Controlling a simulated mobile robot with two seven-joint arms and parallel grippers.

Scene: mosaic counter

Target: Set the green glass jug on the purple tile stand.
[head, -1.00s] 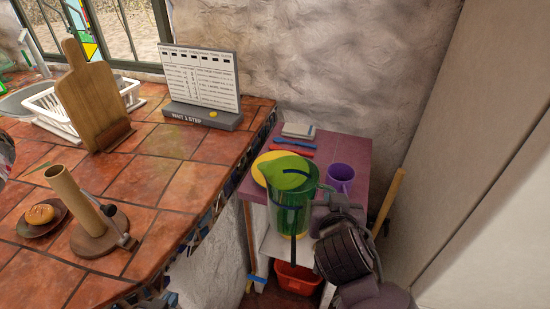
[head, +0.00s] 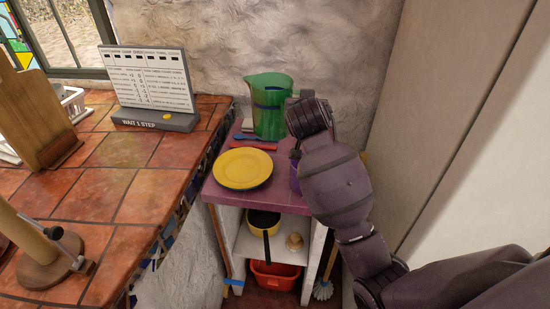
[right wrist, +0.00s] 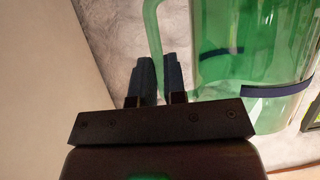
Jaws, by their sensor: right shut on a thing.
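The green glass jug (head: 269,105) is upright over the back of the purple tile stand (head: 225,198). I cannot tell whether its base touches the top. My right gripper (head: 293,103) is at the jug's right side, with my wrist hiding most of it. In the right wrist view, the fingers (right wrist: 158,80) are shut on the handle of the jug (right wrist: 220,75), which runs down between them. My left gripper is not in view.
A yellow plate (head: 243,168) lies on the front of the stand. Red (head: 253,145) and blue utensils lie behind it. A purple mug (head: 294,178) is half hidden by my right arm. The stone wall (head: 200,40) is close behind. The tiled counter (head: 135,190) is on the left.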

